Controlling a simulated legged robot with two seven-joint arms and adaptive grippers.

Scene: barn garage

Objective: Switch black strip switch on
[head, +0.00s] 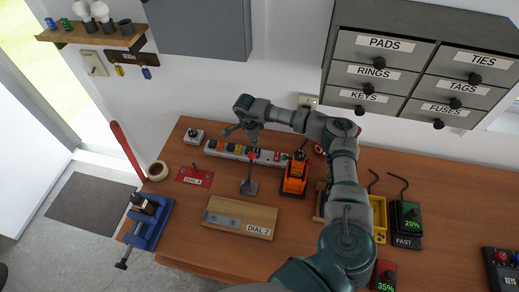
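A white power strip (222,151) lies near the back of the wooden bench with a row of small coloured switches. The black switch cannot be made out clearly; dark parts show near the middle of the strip, partly behind my gripper. My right gripper (241,134) reaches in from the right and hangs just above the strip, fingers pointing down. Its fingers look spread apart with nothing between them. Whether a fingertip touches the strip cannot be told. My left gripper is not in view.
A grey lever (249,185) with a red knob stands just in front of the strip. An orange device (295,177) stands to its right, a red DIAL 4 plate (194,177) to its left. A wooden DIAL 2 board (240,217) and blue vise (148,222) are nearer.

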